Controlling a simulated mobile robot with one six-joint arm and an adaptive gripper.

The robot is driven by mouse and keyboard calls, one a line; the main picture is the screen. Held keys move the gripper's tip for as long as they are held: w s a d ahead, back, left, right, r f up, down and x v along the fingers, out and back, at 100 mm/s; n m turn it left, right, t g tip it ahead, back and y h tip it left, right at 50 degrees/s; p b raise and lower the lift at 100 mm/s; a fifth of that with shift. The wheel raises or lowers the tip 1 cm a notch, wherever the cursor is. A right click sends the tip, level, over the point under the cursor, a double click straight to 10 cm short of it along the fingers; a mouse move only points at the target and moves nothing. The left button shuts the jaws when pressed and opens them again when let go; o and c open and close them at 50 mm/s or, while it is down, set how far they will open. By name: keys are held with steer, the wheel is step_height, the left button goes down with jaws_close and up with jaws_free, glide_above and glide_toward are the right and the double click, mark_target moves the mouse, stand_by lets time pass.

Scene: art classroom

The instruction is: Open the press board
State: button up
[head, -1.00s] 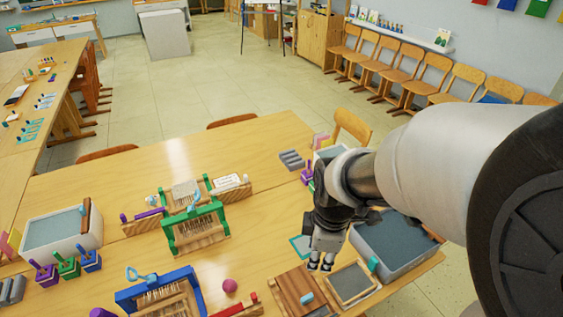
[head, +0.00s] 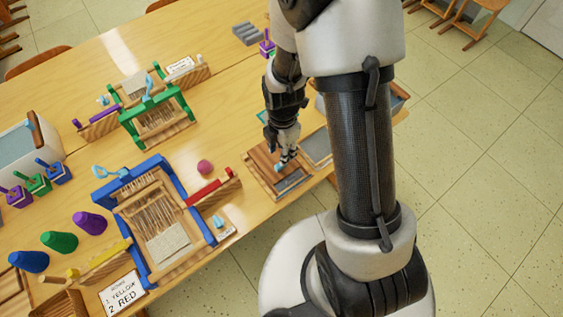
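The wooden press board (head: 262,163) lies flat near the table's right front edge, with a light-blue tab on its front part. A dark grey strip (head: 290,184) within a wooden rim shows at its front edge. My gripper (head: 283,163) points down over the board with its fingertips at the light-blue tab. The fingertips are small and partly overlap the tab, so I cannot tell whether they grip it or are open.
A grey-screened frame (head: 317,147) lies right of the board, and a grey-filled tub (head: 393,98) is partly behind my arm. Left of the board are a red bar (head: 207,192), a pink ball (head: 205,167) and a blue loom (head: 150,220).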

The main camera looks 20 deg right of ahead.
mark_target(273, 157)
step_height(273, 157, down, 8)
steer(key=shift+r+b, duration=0.25)
steer(key=shift+b, duration=0.75)
steer(key=shift+c, duration=0.3)
jaws_close()
